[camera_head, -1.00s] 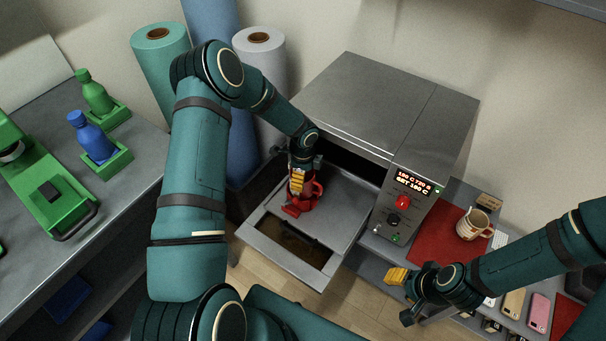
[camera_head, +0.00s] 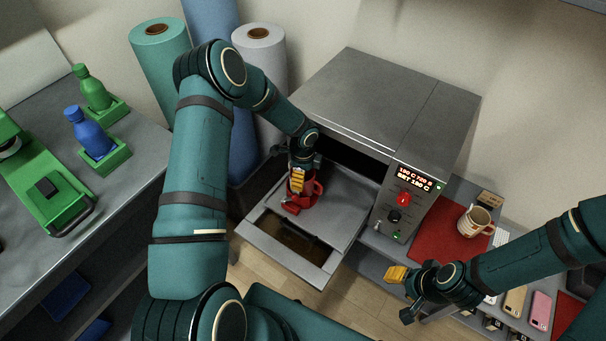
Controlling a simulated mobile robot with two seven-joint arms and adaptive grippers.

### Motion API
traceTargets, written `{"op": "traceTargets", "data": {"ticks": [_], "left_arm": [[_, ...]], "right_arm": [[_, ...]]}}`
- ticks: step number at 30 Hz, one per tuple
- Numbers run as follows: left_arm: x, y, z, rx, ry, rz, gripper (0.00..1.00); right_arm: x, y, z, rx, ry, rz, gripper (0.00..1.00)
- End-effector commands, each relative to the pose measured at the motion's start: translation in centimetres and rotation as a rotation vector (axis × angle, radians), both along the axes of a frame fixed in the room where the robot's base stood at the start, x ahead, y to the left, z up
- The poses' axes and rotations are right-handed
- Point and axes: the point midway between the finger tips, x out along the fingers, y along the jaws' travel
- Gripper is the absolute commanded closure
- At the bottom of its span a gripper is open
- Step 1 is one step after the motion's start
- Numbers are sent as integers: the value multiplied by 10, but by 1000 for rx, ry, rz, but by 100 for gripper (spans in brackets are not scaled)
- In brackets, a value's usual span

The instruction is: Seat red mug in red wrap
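The red mug (camera_head: 317,188) is on the pulled-out tray (camera_head: 343,201) of the grey oven-like press, in front of its dark opening. My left gripper (camera_head: 297,184) reaches down over the mug, its yellow fingertips at the mug's left side. Whether its fingers are closed on the mug cannot be made out. A red piece (camera_head: 291,208), perhaps the red wrap, shows low at the mug's front left; how far the mug sits in it is hidden. My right gripper (camera_head: 402,292) is off to the right, away from the mug, with yellow pads visible.
The grey press (camera_head: 375,100) has a lit display and knobs at its right front. A cream mug (camera_head: 473,222) stands on a red mat (camera_head: 436,240) to the right. Phone cases (camera_head: 514,300) lie at lower right. Green and blue bottles and a green press (camera_head: 45,190) stand left.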

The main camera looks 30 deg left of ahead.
Motion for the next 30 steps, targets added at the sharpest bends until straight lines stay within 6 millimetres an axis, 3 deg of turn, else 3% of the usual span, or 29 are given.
{"op": "traceTargets", "data": {"ticks": [2, 3, 4, 14, 30], "left_arm": [[1, 0, 1, 0, -1, 0, 65], [0, 0, 1, 0, -1, 0, 8], [0, 0, 1, 0, -1, 0, 0], [0, 0, 2, 0, 0, 0, 0], [0, 0, 72, 0, -3, -1, 0]], "right_arm": [[0, 0, 0, 0, 0, 0, 53], [0, 0, 0, 0, 0, 0, 53], [0, 0, 0, 0, 0, 0, 53], [0, 0, 0, 0, 0, 0, 53], [0, 0, 0, 0, 0, 0, 53]]}}
